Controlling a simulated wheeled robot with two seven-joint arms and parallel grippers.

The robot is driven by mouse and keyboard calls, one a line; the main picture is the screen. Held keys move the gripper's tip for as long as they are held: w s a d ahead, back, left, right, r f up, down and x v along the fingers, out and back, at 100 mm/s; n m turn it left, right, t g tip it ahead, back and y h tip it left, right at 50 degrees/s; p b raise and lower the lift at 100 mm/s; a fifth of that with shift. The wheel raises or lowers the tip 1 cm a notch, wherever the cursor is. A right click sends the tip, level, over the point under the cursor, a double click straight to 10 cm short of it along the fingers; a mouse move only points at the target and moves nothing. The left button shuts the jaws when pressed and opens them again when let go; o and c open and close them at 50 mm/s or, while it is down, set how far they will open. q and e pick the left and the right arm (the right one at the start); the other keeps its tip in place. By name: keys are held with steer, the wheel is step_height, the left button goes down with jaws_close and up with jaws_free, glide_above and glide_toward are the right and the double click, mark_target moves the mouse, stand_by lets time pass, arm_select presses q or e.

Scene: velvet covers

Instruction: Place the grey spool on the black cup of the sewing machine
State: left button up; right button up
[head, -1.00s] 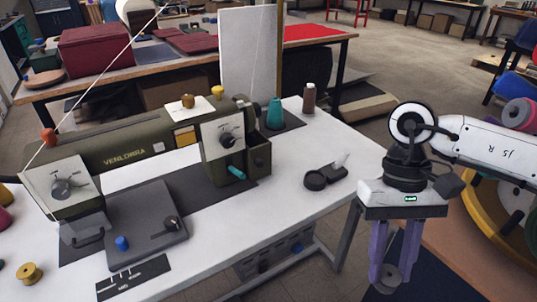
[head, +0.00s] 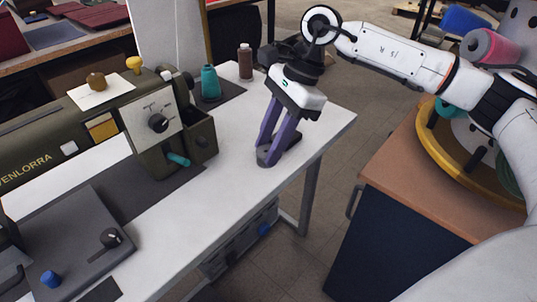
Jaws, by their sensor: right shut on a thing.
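The olive-green sewing machine (head: 55,140) stands on the white table at left. My left gripper is out of view.
A teal thread cone (head: 210,84) and a brown spool (head: 245,62) stand behind the cup. An open dark box (head: 201,138) is on the machine's right end. The white table (head: 225,205) is bare in front of the cup. A wooden-topped cabinet (head: 420,190) stands at right.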

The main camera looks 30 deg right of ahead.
steer(key=w+d+r+m+t+h+b, duration=0.1)
steer(key=w+d+m+t+h+b, duration=0.3)
steer(key=m, duration=0.6)
steer(key=w+d+r+m+h, duration=0.1)
steer(key=w+m, duration=0.4)
steer(key=m, duration=0.4)
step_height(320, 180, down, 9)
steer(key=shift+w+d+r+b, duration=0.15)
steer(key=shift+b, duration=0.15)
steer(key=shift+f, duration=0.4)
steer(key=shift+f, duration=0.1)
steer(key=o, duration=1)
